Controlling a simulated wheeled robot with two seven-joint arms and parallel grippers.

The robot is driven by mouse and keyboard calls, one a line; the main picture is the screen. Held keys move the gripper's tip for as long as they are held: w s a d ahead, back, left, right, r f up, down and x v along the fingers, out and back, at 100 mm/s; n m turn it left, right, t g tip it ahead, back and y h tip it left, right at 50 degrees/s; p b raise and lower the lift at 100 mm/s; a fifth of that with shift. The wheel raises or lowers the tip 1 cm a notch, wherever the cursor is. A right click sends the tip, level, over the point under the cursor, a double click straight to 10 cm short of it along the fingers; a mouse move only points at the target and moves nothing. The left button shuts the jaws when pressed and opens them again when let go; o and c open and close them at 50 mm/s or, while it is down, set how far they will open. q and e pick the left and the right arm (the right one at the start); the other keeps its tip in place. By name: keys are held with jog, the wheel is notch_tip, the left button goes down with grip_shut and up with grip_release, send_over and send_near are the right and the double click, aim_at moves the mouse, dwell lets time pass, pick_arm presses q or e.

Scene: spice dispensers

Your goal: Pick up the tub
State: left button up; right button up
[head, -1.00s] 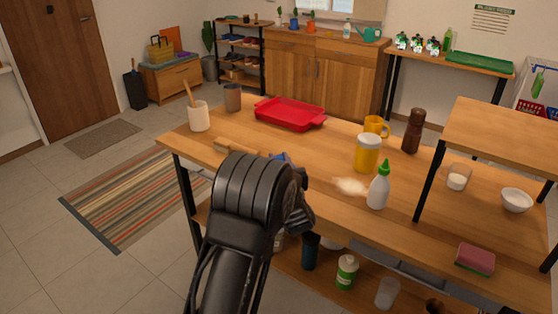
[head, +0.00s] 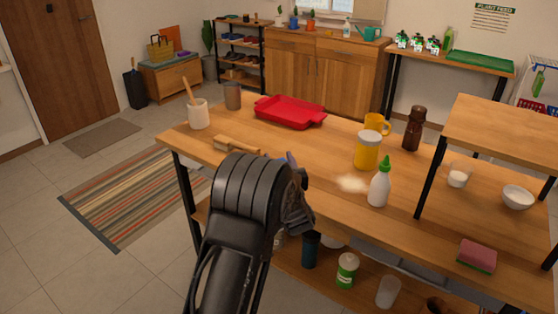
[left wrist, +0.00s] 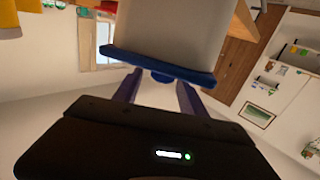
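The tub (left wrist: 165,28) shows in the left wrist view as a pale grey body with a blue lid (left wrist: 160,66), which has a small rounded knob. That view is turned over, with the lid on the gripper's side. The two dark fingers of my left gripper (left wrist: 157,88) are spread with a light gap between them. Their tips are hidden behind the lid. In the head view my left gripper (head: 296,205) is over the table's near side, and my arm hides most of the tub. A bit of blue shows beside it. My right gripper is not in view.
The wooden table (head: 325,150) also holds a brush (head: 237,144), a red tray (head: 290,112), a yellow jar (head: 368,152), a white bottle with a green tip (head: 380,187) and a brown grinder (head: 413,130). A raised shelf (head: 510,140) stands on the right.

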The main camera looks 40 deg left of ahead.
pick_arm(q)
jog(key=shift+r+p, duration=0.55)
jog(key=shift+p, duration=0.05)
jog(key=shift+s+d, duration=0.15)
jog(key=shift+d, duration=0.1)
jog(key=v, duration=1.1)
jog(key=shift+s+b, duration=0.25)
jog(key=shift+b, duration=0.2)
